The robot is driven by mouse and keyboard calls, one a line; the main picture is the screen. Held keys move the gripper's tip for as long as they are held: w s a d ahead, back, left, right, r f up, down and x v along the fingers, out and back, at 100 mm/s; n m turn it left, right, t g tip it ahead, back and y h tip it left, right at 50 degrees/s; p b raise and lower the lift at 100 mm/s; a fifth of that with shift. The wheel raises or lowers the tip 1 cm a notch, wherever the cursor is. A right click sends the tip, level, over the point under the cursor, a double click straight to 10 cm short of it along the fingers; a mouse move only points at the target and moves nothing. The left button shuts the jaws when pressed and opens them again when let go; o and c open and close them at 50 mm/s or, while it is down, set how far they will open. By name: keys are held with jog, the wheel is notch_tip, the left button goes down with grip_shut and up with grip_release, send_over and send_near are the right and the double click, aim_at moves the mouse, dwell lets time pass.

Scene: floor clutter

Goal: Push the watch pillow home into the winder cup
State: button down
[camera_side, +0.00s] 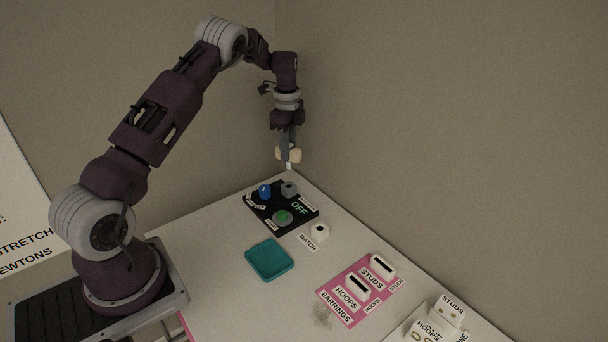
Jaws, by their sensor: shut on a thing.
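The watch pillow (292,155), a small cream rounded piece, is held between the fingers of my gripper (288,158). My gripper points down and is shut on it, in the air above the back of the table. A black panel (262,217) lies below. On it a grey block with a dark opening (289,187), seemingly the winder cup, sits at the back right corner. The pillow appears above this block and apart from it. The fingers hide part of the pillow.
The panel also bears a blue knob (265,191), a green button (283,217) and the word OFF. A white WATCH holder (319,231) and a teal tray (269,260) stand nearer. A pink earrings mat (343,311) with white holders lies right. A wall rises behind the table.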

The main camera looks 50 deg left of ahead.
aim_at(288, 168)
jog(key=shift+a+r, duration=0.2)
jog(key=shift+a, duration=0.1)
jog(key=shift+f, duration=0.1)
jog(key=shift+f, duration=2.85)
jog(key=shift+f, duration=2.05)
jog(key=c, duration=1)
grip_release()
notch_tip(288, 168, up, 7)
jog(key=shift+f, duration=0.15)
jog(key=shift+r, duration=0.2)
